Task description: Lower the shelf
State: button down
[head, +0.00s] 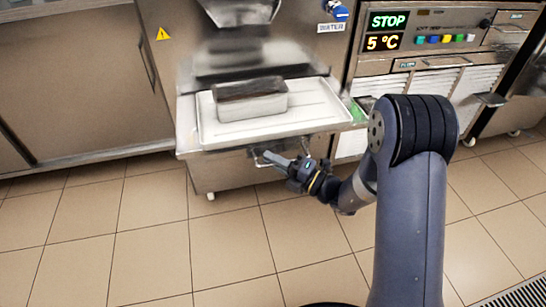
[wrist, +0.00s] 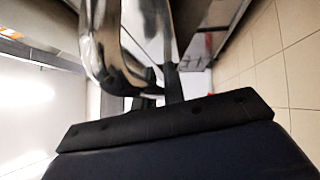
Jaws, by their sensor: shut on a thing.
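The shelf (head: 187,125) juts from the front of the batch freezer, roughly level. It bears a white tray (head: 310,110) with a grey metal pan (head: 252,107) on it. My gripper (head: 283,164) is at the shelf's front underside, shut on the metal handle (head: 259,155) there. In the wrist view the shiny bent handle bar (wrist: 108,65) runs close in front, and the dark gripper fingers (wrist: 160,92) meet it. The exact contact is partly hidden by the bar.
A chute (head: 240,12) hangs above the pan. Steel cabinets (head: 70,80) line the left. The tiled floor (head: 150,240) below and in front of the shelf is clear.

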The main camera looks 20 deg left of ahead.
notch_tip(320, 180, down, 10)
jog(key=w+d+b, duration=0.1)
jog(key=b, duration=0.2)
jog(key=shift+f+t, duration=0.25)
jog(key=shift+t, duration=0.15)
jog(key=shift+m, duration=0.3)
jog(key=c, duration=1.7)
grip_release()
jog(key=shift+f, duration=0.15)
jog(key=shift+o, duration=1.1)
jog(key=shift+s+a, duration=0.1)
jog(key=shift+s, duration=0.05)
jog(key=p+v, duration=0.3)
jog(key=v, duration=0.7)
jog(key=shift+d, duration=0.35)
jog(key=shift+s, duration=0.1)
